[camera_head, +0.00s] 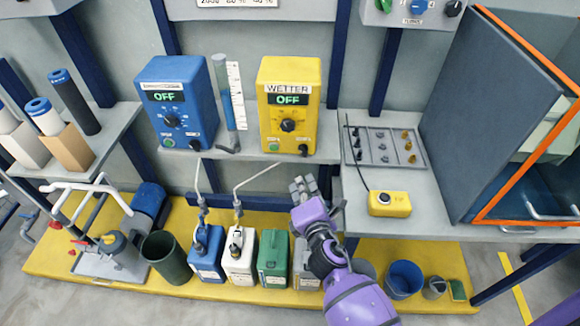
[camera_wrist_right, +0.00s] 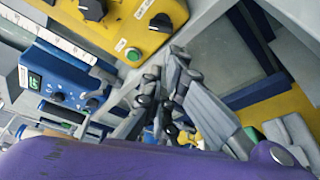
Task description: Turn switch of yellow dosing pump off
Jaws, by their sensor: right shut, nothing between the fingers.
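The yellow dosing pump (camera_head: 290,76), labelled WETTER, stands on the grey shelf, and its display (camera_head: 288,100) reads OFF. It has a black dial (camera_head: 288,125), a green button (camera_head: 273,146) and a small black switch (camera_head: 303,149) low on its front. In the right wrist view the yellow pump (camera_wrist_right: 122,40) is at the top, with its black switch (camera_wrist_right: 160,22) and green button (camera_wrist_right: 133,54). My right gripper (camera_head: 302,184) is shut and empty, below the shelf edge under the pump, apart from the switch. It also shows in the wrist view (camera_wrist_right: 172,75). My left gripper is out of view.
A blue dosing pump (camera_head: 176,85), also showing OFF, stands to the left beside a clear measuring tube (camera_head: 231,100). A tray of small parts (camera_head: 384,146) and a yellow button box (camera_head: 390,203) lie to the right. Canisters (camera_head: 273,252) stand below.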

